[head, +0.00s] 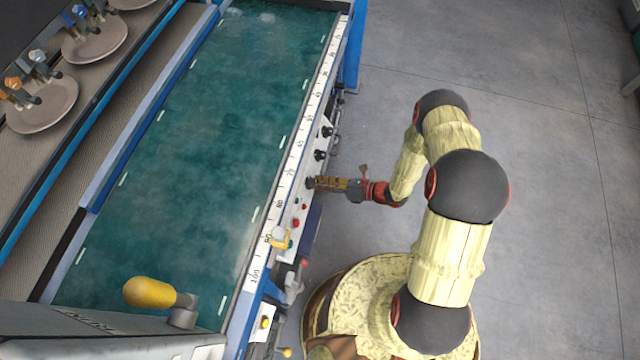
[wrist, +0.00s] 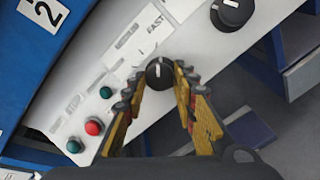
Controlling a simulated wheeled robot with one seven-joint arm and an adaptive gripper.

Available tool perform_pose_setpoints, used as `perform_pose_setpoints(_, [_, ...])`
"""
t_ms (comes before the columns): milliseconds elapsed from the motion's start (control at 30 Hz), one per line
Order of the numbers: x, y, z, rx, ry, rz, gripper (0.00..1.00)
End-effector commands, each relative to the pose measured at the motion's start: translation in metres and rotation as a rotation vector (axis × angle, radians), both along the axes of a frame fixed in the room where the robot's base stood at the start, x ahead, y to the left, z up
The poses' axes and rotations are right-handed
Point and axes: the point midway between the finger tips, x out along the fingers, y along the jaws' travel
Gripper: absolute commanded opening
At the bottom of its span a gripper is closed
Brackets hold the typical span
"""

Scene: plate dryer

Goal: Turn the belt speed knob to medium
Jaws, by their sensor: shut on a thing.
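A black round knob (wrist: 158,74) with a white pointer line sits on the white control panel (wrist: 118,70), near a label that reads FAST. The pointer line runs roughly up and down in the wrist view. My gripper (wrist: 158,80) has its two yellow and dark fingers on either side of this knob, shut on it. In the head view my gripper (head: 316,184) reaches the panel from the right, and its fingers hide most of the knob.
Another black knob (wrist: 232,12) sits up and right on the panel. A red button (wrist: 93,127) and green buttons (wrist: 106,92) are to the left. The teal belt (head: 200,150) lies behind a numbered scale (head: 290,160). A yellow-topped lever (head: 150,292) stands at the front.

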Motion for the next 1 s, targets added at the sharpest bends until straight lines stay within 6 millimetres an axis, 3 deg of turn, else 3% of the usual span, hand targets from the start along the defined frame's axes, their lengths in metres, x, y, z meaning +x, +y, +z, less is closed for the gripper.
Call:
perform_pose_setpoints(600, [0.0042,-0.0016,-0.0009,-0.145,-0.393,0.241,0.02])
perform_pose_setpoints(1000, [0.0051,-0.0017,-0.0001,-0.202,-0.552,0.338,0.02])
